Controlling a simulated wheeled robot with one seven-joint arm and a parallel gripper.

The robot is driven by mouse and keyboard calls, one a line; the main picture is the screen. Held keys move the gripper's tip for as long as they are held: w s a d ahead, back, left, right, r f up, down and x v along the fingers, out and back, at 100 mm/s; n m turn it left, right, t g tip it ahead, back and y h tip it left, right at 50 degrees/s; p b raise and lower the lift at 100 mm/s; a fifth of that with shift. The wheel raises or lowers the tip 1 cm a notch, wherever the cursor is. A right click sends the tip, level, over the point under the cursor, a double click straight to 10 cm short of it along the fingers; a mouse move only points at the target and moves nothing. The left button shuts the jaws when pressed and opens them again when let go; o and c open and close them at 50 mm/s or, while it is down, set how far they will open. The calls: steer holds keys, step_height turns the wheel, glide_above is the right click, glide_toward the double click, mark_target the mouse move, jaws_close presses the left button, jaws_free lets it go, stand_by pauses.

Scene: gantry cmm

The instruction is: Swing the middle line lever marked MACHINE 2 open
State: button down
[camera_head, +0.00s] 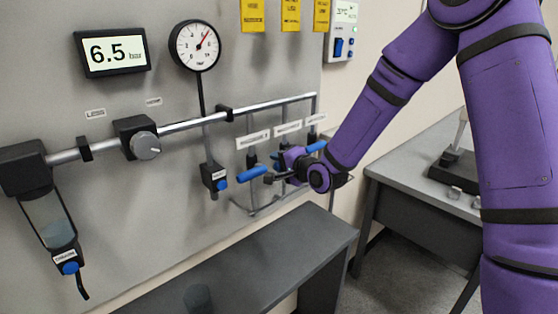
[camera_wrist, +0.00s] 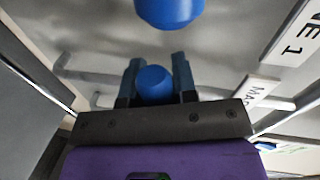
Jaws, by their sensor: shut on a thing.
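My gripper (camera_head: 283,174) is at the row of line levers on the wall panel. In the wrist view its two fingers (camera_wrist: 156,82) are shut on a blue lever handle (camera_wrist: 153,84), one on each side. The label beside it (camera_wrist: 258,92) is cut off after "MA"; its place in the row fits the middle lever. The MACHINE 1 lever (camera_head: 252,174) is left of my gripper, and its blue end (camera_wrist: 168,8) shows at the top of the wrist view. The right lever (camera_head: 316,146) is beyond my gripper. My gripper mostly hides the middle lever in the head view.
A metal pipe (camera_head: 185,124) runs above the levers, with a gauge (camera_head: 195,45) and a 6.5 bar display (camera_head: 111,52). A drop leg with a blue tap (camera_head: 215,178) hangs left of the levers. A grey bench (camera_head: 270,250) stands below; another table (camera_head: 415,165) is at right.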

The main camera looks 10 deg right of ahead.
steer(key=shift+d+f+n+t+h, duration=0.15)
steer(key=shift+f+n, duration=0.15)
steer(key=shift+n, duration=0.35)
steer(key=shift+d+f+n+t+h, duration=0.15)
steer(key=shift+f+n, duration=0.15)
steer(key=shift+n, duration=0.35)
steer(key=shift+a, duration=0.1)
steer(key=c, duration=0.9)
jaws_free()
steer(key=v, duration=1)
steer(key=shift+s, duration=0.3)
steer(key=shift+r, duration=0.1)
